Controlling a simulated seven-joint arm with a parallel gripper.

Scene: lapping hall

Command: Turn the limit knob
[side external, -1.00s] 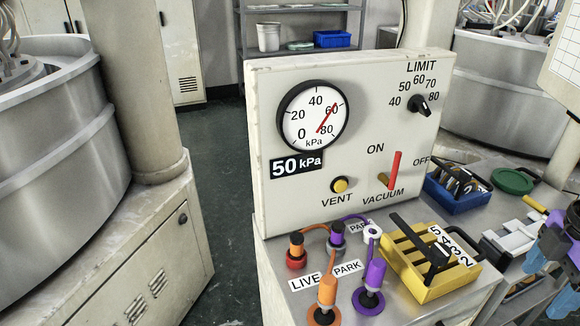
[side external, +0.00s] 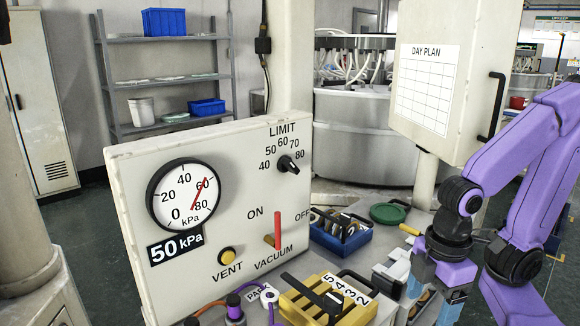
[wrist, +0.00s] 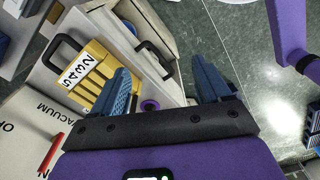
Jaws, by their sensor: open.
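The limit knob (side external: 288,164) is a small black knob at the upper right of the cream panel (side external: 140,233). Its scale runs from 40 to 80; its pale mark seems to face lower right, on the 80 side, but is too small to read exactly. My gripper (side external: 430,292) is right of the panel and lower than the knob, well apart from it. In the wrist view my gripper (wrist: 158,66) shows two blue fingers spread apart with nothing held. The knob is not visible there. The gauge (side external: 186,196) has its red needle near 60, above a "50 kPa" label (side external: 176,248).
A red vacuum lever (side external: 278,229) and yellow vent button (side external: 227,256) are on the panel. In front are a yellow numbered rack (side external: 318,307) and purple-fitted hoses.

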